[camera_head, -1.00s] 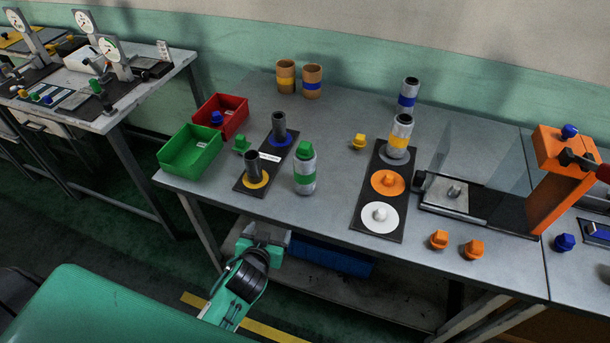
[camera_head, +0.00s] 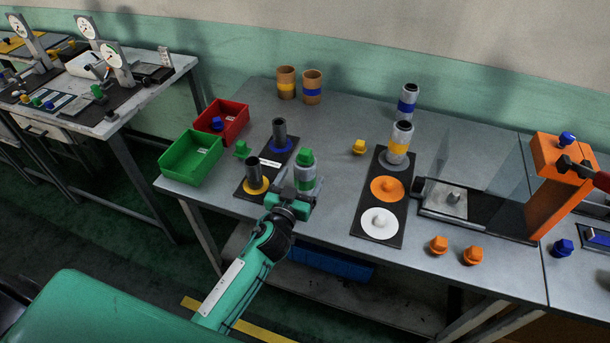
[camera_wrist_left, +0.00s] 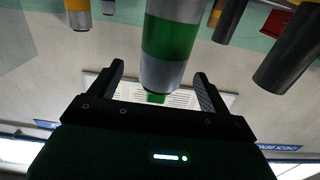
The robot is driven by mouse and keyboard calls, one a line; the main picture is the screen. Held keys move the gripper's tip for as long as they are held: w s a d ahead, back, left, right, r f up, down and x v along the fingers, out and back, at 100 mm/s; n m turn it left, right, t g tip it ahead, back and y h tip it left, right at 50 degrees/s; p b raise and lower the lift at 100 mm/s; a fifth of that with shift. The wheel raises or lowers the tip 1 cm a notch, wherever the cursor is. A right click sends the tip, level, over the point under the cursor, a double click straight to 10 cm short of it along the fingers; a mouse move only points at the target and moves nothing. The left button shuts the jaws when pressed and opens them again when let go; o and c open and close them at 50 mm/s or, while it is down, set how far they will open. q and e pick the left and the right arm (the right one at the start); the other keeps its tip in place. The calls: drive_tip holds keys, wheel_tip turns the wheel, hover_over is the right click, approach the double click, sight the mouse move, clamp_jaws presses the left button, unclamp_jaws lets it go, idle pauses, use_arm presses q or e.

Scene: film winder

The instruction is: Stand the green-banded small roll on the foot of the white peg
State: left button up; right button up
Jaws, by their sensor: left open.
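The green-banded small roll (camera_head: 305,174) stands upright on the table, grey with a green band and a green cap on top. It shows upside down in the left wrist view (camera_wrist_left: 170,40). My left gripper (camera_head: 294,198) is open at the roll's near side. In the left wrist view the fingers (camera_wrist_left: 159,80) are spread to either side of the roll's capped end; contact cannot be told. The white peg (camera_head: 380,222) stands on a round white foot at the near end of a black board (camera_head: 364,233), bare. My right gripper is not in view.
The board also carries a bare orange peg (camera_head: 387,189) and a yellow-banded roll (camera_head: 400,145). Two dark posts (camera_head: 253,174) stand left of the gripper. Green (camera_head: 170,163) and red bins lie farther left. A clear panel and orange winder block (camera_head: 560,185) stand right.

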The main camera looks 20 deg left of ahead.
use_arm(q)
drive_tip(key=shift+w, duration=0.65)
drive_tip(key=shift+w+p, duration=0.35)
drive_tip(key=shift+w, duration=0.25)
drive_tip(key=w, duration=0.3)
drive_tip(key=shift+w+a+f+p, duration=0.1)
drive_tip(key=shift+w+f+p, duration=0.05)
drive_tip(key=shift+p, duration=0.25)
drive_tip(key=shift+w, duration=0.4)
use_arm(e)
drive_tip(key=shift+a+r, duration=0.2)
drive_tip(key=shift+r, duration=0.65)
use_arm(q)
drive_tip(key=shift+c, duration=1.1)
drive_tip(key=c, duration=1)
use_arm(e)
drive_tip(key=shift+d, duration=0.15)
